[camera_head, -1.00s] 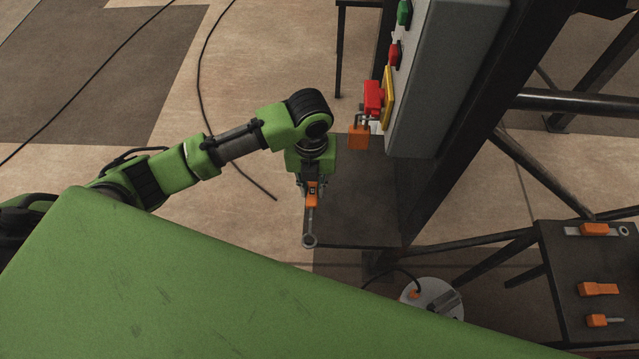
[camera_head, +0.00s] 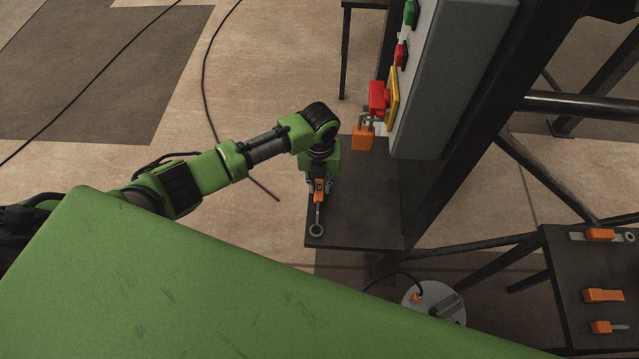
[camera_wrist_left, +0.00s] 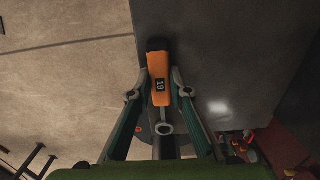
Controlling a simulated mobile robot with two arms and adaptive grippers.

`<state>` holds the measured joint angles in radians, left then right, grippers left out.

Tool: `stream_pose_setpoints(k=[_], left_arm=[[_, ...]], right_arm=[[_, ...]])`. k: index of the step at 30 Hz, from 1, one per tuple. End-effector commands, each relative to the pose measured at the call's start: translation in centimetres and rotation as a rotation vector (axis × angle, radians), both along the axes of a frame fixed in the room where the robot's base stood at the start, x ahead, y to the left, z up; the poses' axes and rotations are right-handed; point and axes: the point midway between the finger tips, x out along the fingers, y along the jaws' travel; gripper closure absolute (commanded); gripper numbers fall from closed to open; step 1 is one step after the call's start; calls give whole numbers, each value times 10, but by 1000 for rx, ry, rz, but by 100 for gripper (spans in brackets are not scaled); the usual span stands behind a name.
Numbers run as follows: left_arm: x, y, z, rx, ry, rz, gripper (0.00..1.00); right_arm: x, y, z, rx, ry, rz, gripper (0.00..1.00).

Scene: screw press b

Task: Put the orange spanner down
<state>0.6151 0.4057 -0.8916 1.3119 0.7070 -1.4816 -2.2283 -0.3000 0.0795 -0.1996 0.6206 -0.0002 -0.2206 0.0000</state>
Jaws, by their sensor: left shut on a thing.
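The orange spanner has an orange handle (camera_head: 319,185) and a grey ring end (camera_head: 316,230). My left gripper (camera_head: 319,189) is shut on the handle, with the ring end pointing towards the near edge of the dark shelf (camera_head: 368,205). The spanner appears over the shelf's left part; I cannot tell how high above it. In the left wrist view the handle (camera_wrist_left: 160,88), marked 19, sits between the fingertips (camera_wrist_left: 160,78), across the line of the shelf's edge (camera_wrist_left: 215,55). My right gripper is not in view.
An orange padlock (camera_head: 362,138) hangs under a red switch (camera_head: 378,98) on the grey cabinet (camera_head: 442,80) behind the shelf. A dark table (camera_head: 570,270) at right holds several orange-handled tools. Most of the shelf is bare.

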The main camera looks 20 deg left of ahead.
Motion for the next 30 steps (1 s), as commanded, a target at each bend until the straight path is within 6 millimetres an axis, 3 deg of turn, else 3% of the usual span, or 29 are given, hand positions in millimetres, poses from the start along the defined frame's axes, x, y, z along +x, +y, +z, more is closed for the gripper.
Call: stream_pose_setpoints(k=[7,8,9,22,30], left_arm=[[0,0,-4,0,0,1,100],[0,0,-3,0,0,1,74],[0,0,-3,0,0,1,65],[0,0,4,-1,-1,1,65],[2,0,54,-2,-6,0,65]], right_arm=[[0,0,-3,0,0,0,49],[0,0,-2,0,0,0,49],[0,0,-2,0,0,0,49],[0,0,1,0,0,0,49],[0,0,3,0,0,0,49]])
